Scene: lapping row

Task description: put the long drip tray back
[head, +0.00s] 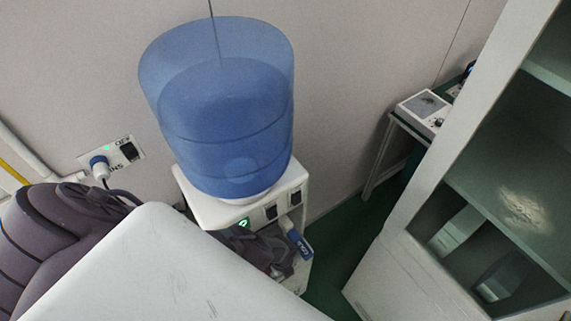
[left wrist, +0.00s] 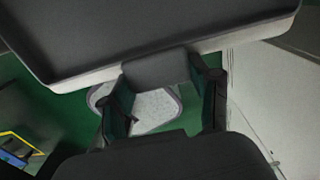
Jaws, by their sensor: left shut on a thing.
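My left gripper (left wrist: 165,95) is shut on a short grey tab (left wrist: 160,68) at the edge of a long, dark grey tray with a pale rim, the long drip tray (left wrist: 100,45). The tray spans the top of the left wrist view and runs out of frame. In the head view my dark left gripper (head: 277,262) is at the front of the water dispenser (head: 215,208), below its taps, partly hidden. I cannot make out its fingers there. The dispenser carries a large blue bottle (head: 225,110). My right gripper is not in view.
A white scuffed surface (head: 170,275) fills the lower foreground and hides part of my left arm. A wall socket with a plug (head: 100,163) is left of the dispenser. An open-fronted white cabinet (head: 400,270) stands right. Green floor (head: 330,260) shows between.

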